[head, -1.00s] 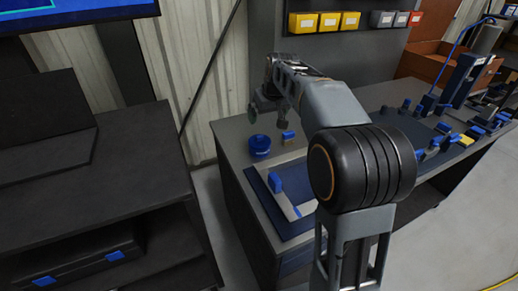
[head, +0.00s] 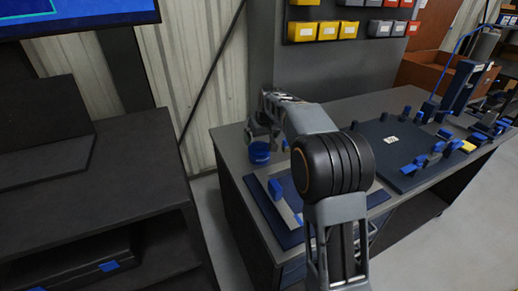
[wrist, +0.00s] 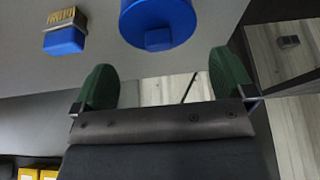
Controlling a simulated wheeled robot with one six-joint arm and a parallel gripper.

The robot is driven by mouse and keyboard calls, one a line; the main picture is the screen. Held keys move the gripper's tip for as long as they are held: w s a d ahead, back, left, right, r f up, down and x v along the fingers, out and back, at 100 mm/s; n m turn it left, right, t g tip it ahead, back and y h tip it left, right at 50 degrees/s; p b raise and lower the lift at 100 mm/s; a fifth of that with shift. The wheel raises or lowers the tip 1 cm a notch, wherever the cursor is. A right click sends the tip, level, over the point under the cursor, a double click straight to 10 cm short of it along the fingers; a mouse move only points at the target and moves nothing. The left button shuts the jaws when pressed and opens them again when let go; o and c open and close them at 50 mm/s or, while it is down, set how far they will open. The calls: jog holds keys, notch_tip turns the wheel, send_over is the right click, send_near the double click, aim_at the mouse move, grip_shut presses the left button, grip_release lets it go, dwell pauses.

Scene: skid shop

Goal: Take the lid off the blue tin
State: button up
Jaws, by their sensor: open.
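The blue tin (head: 259,154) stands at the left end of the grey bench, partly covered from above by my gripper in the head view. In the wrist view the blue tin (wrist: 158,14) is round, cut off by the top edge, with a small blue block-like knob (wrist: 158,39) on it. I cannot tell lid from body by colour. My gripper (wrist: 161,82) is open and empty. Its green pads are wide apart, and the tin lies beyond their tips, not between them. In the head view my gripper (head: 262,131) is just above the tin.
A blue brush with tan bristles (wrist: 65,35) lies beside the tin. A blue mat (head: 258,202) with a blue-handled tool lies nearer on the bench. A dark board (head: 375,145) with several blue pieces is to the right. Yellow bins (head: 327,31) hang behind.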

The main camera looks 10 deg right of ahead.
aim_at(259, 143)
jog(key=x, duration=0.4)
jog(key=shift+f, duration=0.25)
jog(key=shift+c, duration=0.3)
jog(key=c, duration=0.6)
jog(key=shift+o, duration=0.2)
jog(key=shift+r, duration=0.1)
